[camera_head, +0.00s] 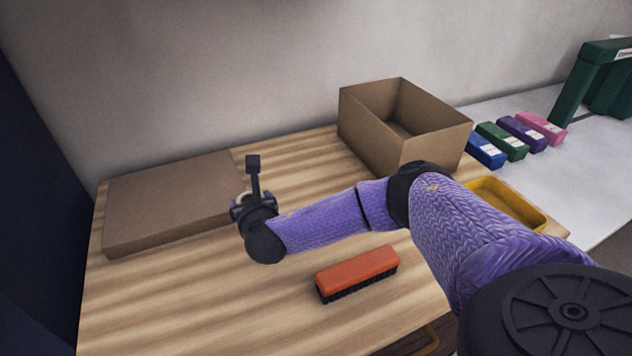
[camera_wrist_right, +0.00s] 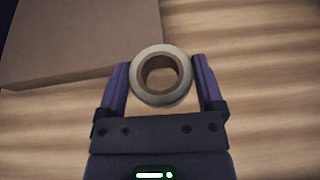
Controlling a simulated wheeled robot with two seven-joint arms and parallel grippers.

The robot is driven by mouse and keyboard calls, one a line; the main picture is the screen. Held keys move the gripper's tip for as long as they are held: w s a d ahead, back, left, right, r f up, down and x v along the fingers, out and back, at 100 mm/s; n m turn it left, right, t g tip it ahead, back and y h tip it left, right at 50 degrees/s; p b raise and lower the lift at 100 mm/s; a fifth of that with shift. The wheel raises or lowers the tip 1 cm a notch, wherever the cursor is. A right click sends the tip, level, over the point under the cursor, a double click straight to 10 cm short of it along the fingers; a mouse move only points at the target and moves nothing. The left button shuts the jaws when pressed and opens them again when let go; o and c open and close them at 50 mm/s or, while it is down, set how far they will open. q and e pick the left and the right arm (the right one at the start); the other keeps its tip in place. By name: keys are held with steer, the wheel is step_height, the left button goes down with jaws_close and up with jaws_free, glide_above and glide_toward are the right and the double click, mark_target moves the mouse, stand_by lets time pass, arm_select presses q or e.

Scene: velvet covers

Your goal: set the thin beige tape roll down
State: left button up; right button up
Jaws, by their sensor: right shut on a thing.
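The thin beige tape roll (camera_wrist_right: 139,82) sits between the two purple fingers of my right gripper (camera_wrist_right: 160,85) in the right wrist view. The fingers are shut on its sides, and its round hole faces the camera. In the head view the right gripper (camera_head: 243,200) is over the wooden table, beside the right edge of the flat cardboard box. Only a small part of the roll shows there, behind the wrist. I cannot tell whether the roll touches the table. My left gripper is in neither view.
A flat closed cardboard box (camera_head: 170,198) lies left of the gripper. An open cardboard box (camera_head: 440,138) stands at the back right. An orange brush (camera_head: 357,270) lies in front, and a yellow tray (camera_head: 535,212) is at the right. Bare wood (camera_head: 180,290) shows at front left.

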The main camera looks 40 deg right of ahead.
steer(key=s+d+r, duration=0.1)
steer(key=d+r, duration=0.1)
steer(key=d, duration=0.7)
steer(key=shift+n+y, duration=0.3)
steer(key=shift+n, duration=0.1)
step_height(320, 180, down, 10)
steer(key=b, duration=0.5)
steer(key=shift+r, duration=0.15)
steer(key=o, duration=1)
steer(key=shift+c, duration=0.2)
steer(key=shift+r, duration=0.1)
